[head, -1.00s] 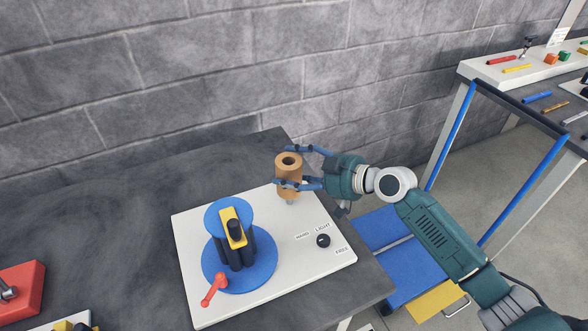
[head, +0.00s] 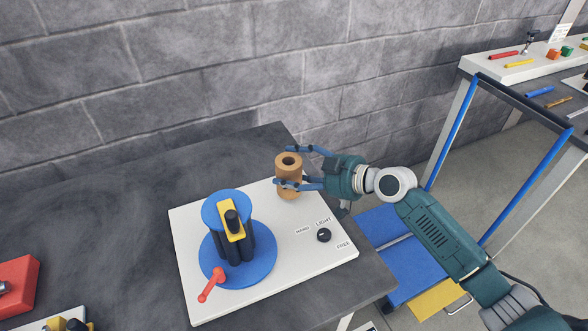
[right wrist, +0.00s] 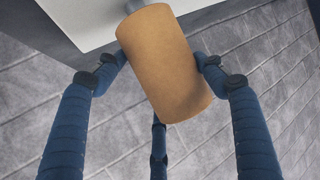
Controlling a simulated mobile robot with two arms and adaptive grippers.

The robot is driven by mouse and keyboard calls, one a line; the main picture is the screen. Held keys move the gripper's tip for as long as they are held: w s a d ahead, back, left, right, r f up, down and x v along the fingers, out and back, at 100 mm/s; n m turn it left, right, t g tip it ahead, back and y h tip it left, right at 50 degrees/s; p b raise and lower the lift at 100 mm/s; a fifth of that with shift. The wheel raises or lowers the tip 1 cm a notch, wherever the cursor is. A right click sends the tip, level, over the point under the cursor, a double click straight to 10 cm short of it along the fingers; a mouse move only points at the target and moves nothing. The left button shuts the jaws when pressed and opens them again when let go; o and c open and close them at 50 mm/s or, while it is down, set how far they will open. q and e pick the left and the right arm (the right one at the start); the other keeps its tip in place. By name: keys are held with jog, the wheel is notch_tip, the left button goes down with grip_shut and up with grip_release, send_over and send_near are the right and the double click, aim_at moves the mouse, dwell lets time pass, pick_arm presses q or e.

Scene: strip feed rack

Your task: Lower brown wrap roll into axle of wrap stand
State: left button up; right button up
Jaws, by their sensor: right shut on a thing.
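The brown wrap roll (head: 289,182) is upright over the back right part of the white board (head: 290,262) of the stand, its open core facing up. My right gripper (head: 283,167) is shut on the roll's sides. In the right wrist view the roll (right wrist: 165,65) sits between the blue fingers, and a short grey post, seemingly the axle (right wrist: 134,5), shows between its lower end and the board. How far the post enters the core is hidden. My left gripper is not in view.
On the board stand a blue spool (head: 212,262) with a red crank (head: 211,285) and a black knob (head: 324,235). A red block (head: 18,283) is at far left. A second table with small coloured parts is at right. The dark tabletop (head: 110,230) is mostly clear.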

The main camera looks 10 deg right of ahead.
jog(key=shift+f+b, duration=0.9)
jog(key=shift+f, duration=0.05)
jog(key=o, duration=1.5)
jog(key=shift+f, duration=0.1)
jog(key=shift+v, duration=6.05)
